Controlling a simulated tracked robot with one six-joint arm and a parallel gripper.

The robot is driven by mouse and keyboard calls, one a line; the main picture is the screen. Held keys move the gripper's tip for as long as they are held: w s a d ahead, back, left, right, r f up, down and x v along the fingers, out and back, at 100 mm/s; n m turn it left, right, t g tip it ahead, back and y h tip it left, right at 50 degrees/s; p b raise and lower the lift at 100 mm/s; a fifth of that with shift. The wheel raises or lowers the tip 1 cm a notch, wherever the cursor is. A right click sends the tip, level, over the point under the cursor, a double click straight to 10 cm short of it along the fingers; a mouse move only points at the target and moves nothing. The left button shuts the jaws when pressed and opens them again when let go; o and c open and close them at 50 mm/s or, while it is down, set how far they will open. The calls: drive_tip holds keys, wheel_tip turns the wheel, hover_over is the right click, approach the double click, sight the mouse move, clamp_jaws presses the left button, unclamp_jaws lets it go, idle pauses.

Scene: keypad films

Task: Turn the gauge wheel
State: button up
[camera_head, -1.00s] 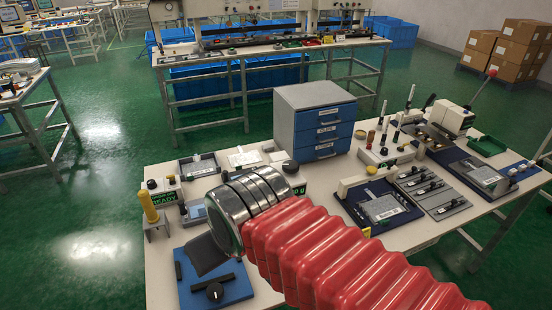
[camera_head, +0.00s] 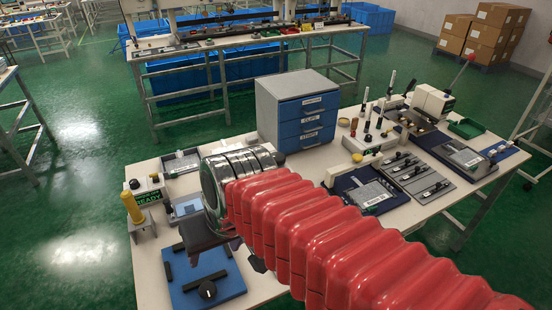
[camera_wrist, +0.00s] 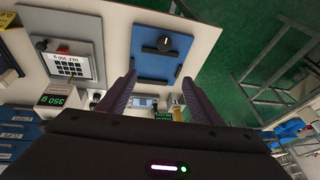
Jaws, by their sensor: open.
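A black knob with a white mark (camera_head: 207,290) sits on a blue plate (camera_head: 228,268) at the bench's front left. It is the most wheel-like part I see; I cannot tell for certain that it is the gauge wheel. In the wrist view the knob (camera_wrist: 164,43) and blue plate (camera_wrist: 180,24) show at the top centre, beyond the fingertips. My gripper (camera_wrist: 158,79) has its two dark fingers spread wide with nothing held between them. In the head view its dark body shows partly below the silver cuff, above the plate; its fingertips are hard to make out.
A grey cabinet with blue drawers (camera_head: 305,118) stands behind my arm. Fixtures crowd the bench's right side. In the wrist view, a scale reading 350 g (camera_wrist: 57,100) is at left.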

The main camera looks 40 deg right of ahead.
wheel_tip(320, 180, down, 3)
drive_tip(key=m+g+y, duration=0.2)
drive_tip(key=m, duration=0.2)
drive_tip(key=m+t, duration=1.6)
drive_tip(key=m, duration=1.2)
approach(284, 161)
drive_tip(key=shift+s+d+r, duration=0.1)
drive_tip(key=shift+s+r, duration=0.1)
drive_tip(key=shift+s, duration=0.45)
drive_tip(key=shift+w, duration=0.1)
drive_tip(key=shift+w+a, duration=0.35)
drive_tip(key=shift+w, duration=1.9)
drive_tip(key=shift+w+a, duration=0.4)
drive_tip(key=shift+w, duration=1.85)
drive_tip(key=shift+w+a, duration=0.35)
drive_tip(key=shift+w, duration=1.9)
